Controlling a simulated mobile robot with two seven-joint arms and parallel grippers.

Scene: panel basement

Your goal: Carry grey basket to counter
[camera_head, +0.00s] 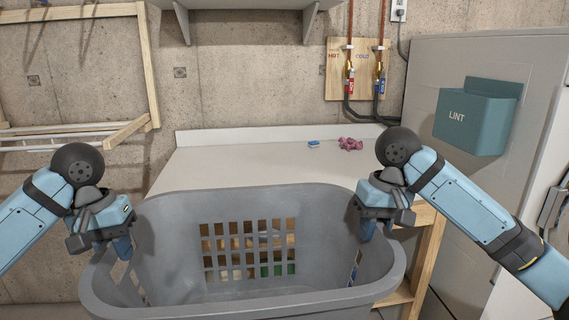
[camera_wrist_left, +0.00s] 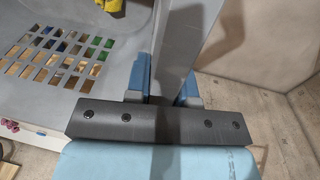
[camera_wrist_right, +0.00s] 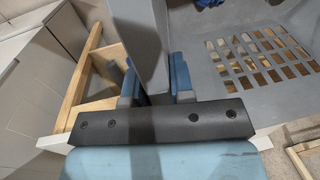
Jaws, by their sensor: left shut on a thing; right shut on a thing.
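The grey basket (camera_head: 240,300) is a wide laundry basket with a slotted grid in its wall, held upright in front of me in the head view. My left gripper (camera_head: 122,248) is shut on its left rim, and the left wrist view shows the rim (camera_wrist_left: 180,45) between the fingers. My right gripper (camera_head: 368,232) is shut on its right rim, which also shows between the fingers in the right wrist view (camera_wrist_right: 147,40). The white counter (camera_head: 250,165) lies just beyond the basket, which hides its front edge. A bit of yellow (camera_wrist_left: 110,5) shows inside the basket.
A small blue item (camera_head: 313,143) and a pink bunched item (camera_head: 350,144) lie at the counter's back right. A grey appliance with a teal LINT box (camera_head: 470,118) stands to the right. A wooden rack (camera_head: 150,70) is at left. The counter's middle is clear.

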